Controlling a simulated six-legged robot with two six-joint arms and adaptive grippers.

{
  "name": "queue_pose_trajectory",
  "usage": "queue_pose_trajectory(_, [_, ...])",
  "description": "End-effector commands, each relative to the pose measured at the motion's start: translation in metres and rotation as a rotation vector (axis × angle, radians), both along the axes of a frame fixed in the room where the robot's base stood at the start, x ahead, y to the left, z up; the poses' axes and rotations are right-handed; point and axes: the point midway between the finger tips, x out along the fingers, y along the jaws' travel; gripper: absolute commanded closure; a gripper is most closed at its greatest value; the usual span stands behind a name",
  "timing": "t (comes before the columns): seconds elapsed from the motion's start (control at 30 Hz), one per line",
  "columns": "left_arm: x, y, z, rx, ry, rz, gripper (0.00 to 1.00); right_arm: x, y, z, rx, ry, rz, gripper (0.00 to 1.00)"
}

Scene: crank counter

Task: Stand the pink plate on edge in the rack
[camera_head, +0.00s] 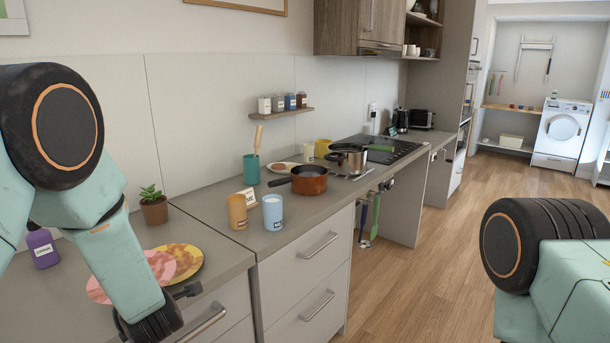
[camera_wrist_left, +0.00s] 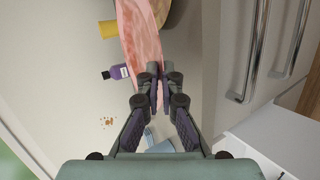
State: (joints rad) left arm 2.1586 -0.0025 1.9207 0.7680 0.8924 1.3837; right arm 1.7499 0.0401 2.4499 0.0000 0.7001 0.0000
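The pink plate (camera_head: 162,264) is at the front edge of the left counter in the head view, partly hidden by my left arm. In the left wrist view the pink plate (camera_wrist_left: 140,35) looks narrow, seen at a steep slant, and runs behind the fingertips. My left gripper (camera_wrist_left: 160,75) has its fingers nearly together at the plate and looks shut on its rim. In the head view this gripper (camera_head: 168,305) is mostly hidden behind my forearm. My right gripper is out of view; only its arm shows. I cannot make out the rack in either view.
A yellow patterned round plate (camera_head: 188,260) is beside the pink one. A purple bottle (camera_head: 42,248) and a potted plant (camera_head: 153,207) stand behind. Crumbs (camera_wrist_left: 108,121) lie on the counter. Drawer handles (camera_head: 320,247) stick out in front.

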Motion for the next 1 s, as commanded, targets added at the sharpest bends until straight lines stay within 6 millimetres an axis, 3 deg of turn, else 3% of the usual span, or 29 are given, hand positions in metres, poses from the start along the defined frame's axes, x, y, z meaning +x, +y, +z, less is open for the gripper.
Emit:
queue_pose_trajectory(0.47, [-0.005, -0.047, -0.038, -0.004, -0.002, -0.479, 1.0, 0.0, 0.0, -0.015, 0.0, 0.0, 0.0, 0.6])
queue_pose_trajectory(0.77, [-0.033, -0.08, -0.06, -0.005, -0.004, -0.792, 1.0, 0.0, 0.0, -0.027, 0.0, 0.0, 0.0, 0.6])
queue_pose_trajectory(1.0, [-0.066, -0.105, -0.075, -0.005, -0.006, -1.052, 1.0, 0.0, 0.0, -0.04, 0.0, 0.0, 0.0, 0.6])
